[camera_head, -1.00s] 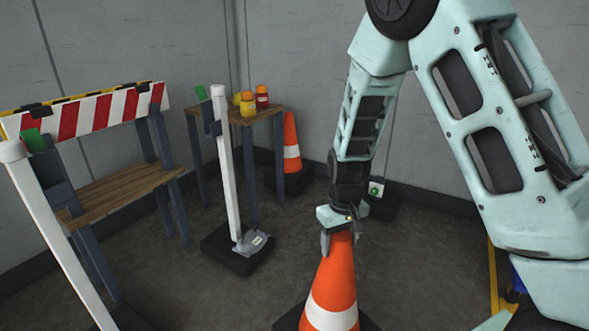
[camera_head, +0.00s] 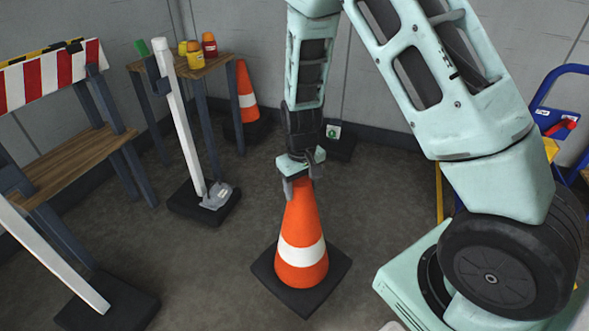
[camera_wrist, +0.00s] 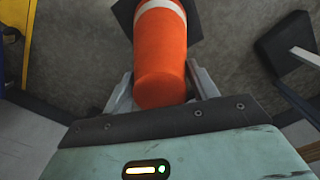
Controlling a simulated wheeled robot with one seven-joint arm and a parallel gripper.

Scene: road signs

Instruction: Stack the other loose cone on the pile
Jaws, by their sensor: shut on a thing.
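An orange cone (camera_head: 301,259) with a white band and a black square base stands upright in the middle of the head view. My gripper (camera_head: 302,186) is shut on the top of this cone from above. In the wrist view the cone (camera_wrist: 160,62) lies between the two fingers of my gripper (camera_wrist: 161,90), its tip toward the palm. Another orange cone (camera_head: 246,92) with a white band stands at the back, partly hidden by a small table. I cannot tell whether it is one cone or several stacked.
A small wooden table (camera_head: 208,68) with several yellow and red jars stands back left. A white post (camera_head: 180,120) on a black base is in front of it. A striped barrier (camera_head: 55,75) and bench (camera_head: 70,165) are left. A blue cart (camera_head: 560,110) is right.

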